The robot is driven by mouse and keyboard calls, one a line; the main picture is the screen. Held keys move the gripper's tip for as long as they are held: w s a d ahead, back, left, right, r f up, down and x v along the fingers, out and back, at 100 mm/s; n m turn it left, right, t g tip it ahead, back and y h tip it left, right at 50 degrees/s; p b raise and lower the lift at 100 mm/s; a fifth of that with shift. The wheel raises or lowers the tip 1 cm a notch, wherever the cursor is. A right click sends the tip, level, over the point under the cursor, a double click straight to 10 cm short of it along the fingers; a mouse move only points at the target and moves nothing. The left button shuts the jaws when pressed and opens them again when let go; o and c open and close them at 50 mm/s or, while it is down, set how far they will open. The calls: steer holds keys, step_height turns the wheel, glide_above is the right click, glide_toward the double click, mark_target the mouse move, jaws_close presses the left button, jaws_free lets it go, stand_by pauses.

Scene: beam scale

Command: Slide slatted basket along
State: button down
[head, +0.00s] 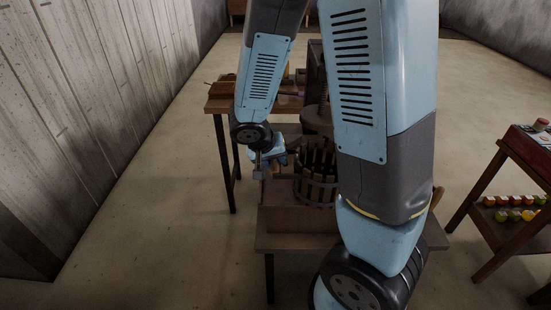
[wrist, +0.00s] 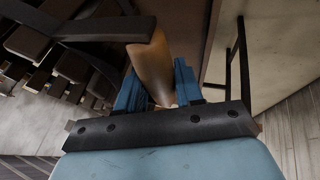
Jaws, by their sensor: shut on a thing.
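The slatted basket (head: 316,188) is a round tub of dark wooden slats with dark bands, standing upright on the bench in the head view. Its slats (wrist: 75,65) and a dark band (wrist: 100,29) also show at the upper left of the wrist view. My gripper (head: 279,160) is at the basket's left side. In the wrist view, its blue fingers (wrist: 157,88) are shut on a tan wooden handle (wrist: 150,62), which seems to join the basket's dark band. My arm hides the basket's right side in the head view.
The basket stands on a low wooden bench (head: 285,242). A dark press part (head: 316,118) stands just behind it. A taller table (head: 219,104) is at the back left. A side table (head: 510,215) with colourful jars stands at right. The floor at left is clear.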

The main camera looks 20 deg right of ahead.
steer(key=shift+s+a, duration=0.1)
steer(key=shift+s, duration=0.3)
steer(key=c, duration=0.6)
jaws_free()
steer(key=shift+c, duration=0.2)
steer(key=v, duration=1.4)
steer(key=s+d+r+n+t+y, duration=0.2)
steer(key=s+d+r+y, duration=0.2)
steer(key=s+d+r, duration=0.6)
step_height(320, 180, up, 4)
steer(key=shift+s+d+f+n+y, duration=0.1)
steer(key=shift+s+d+n+y, duration=0.1)
steer(key=shift+s+n+y, duration=0.2)
